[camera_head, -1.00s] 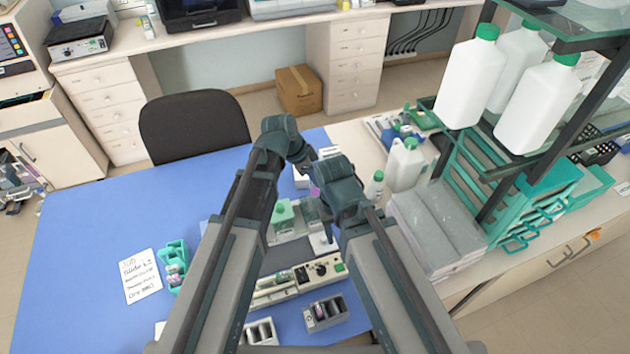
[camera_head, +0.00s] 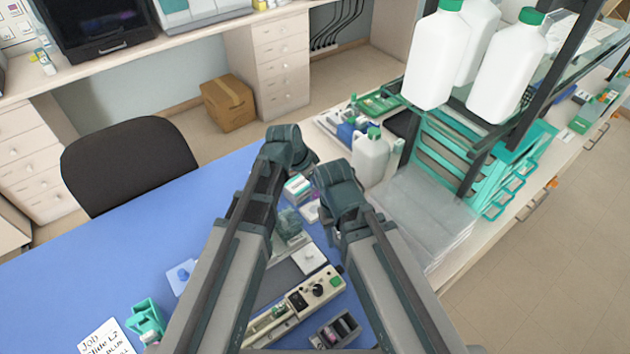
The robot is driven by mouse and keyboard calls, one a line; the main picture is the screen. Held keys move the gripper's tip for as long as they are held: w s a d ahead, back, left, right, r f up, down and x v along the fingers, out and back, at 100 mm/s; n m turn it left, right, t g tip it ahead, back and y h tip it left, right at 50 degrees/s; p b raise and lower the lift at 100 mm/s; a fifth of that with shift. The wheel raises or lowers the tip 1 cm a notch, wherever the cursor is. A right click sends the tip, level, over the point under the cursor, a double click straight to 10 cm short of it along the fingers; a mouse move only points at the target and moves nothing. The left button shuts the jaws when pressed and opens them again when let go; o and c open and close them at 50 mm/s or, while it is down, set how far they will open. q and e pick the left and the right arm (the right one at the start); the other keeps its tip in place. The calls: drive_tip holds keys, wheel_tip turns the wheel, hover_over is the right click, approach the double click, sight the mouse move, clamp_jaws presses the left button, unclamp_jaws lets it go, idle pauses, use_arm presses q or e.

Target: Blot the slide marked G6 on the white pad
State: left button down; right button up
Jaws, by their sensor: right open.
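A small white square pad (camera_head: 309,258) lies on the blue table beyond the cream instrument. My right gripper (camera_head: 327,217) is open, small and dark beside its own arm, above the far part of the table. My left arm covers the area beside it, and I cannot make out the left gripper. A dark grey slide holder (camera_head: 340,328) with pinkish pieces in it stands at the front. A teal holder (camera_head: 146,318) stands at the lower left. No G6 marking is readable, so I cannot tell which slide it is.
The cream instrument (camera_head: 300,300) with a knob lies between my arms. A handwritten note (camera_head: 105,340) is at the lower left. A white bottle (camera_head: 371,158) and a teal rack (camera_head: 450,150) stand on the right bench. The blue table's left part is clear.

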sight(319, 198)
use_arm(q)
drive_tip(key=shift+f, duration=0.15)
use_arm(e)
drive_tip(key=shift+f, duration=0.1)
use_arm(q)
drive_tip(key=shift+f+b, duration=1.85)
drive_tip(key=shift+b, duration=0.15)
use_arm(e)
drive_tip(key=shift+f, duration=1.9)
use_arm(q)
drive_tip(key=shift+s+f+b, duration=0.1)
drive_tip(key=shift+f+b, duration=0.4)
drive_tip(key=shift+f, duration=0.05)
use_arm(e)
drive_tip(key=shift+f, duration=0.5)
use_arm(q)
drive_tip(key=shift+r, duration=0.15)
use_arm(e)
drive_tip(key=shift+r, duration=0.1)
use_arm(q)
wheel_tip(319, 198, up, 6)
drive_tip(key=p, duration=0.6)
use_arm(e)
wheel_tip(319, 198, up, 6)
drive_tip(key=shift+f, duration=0.1)
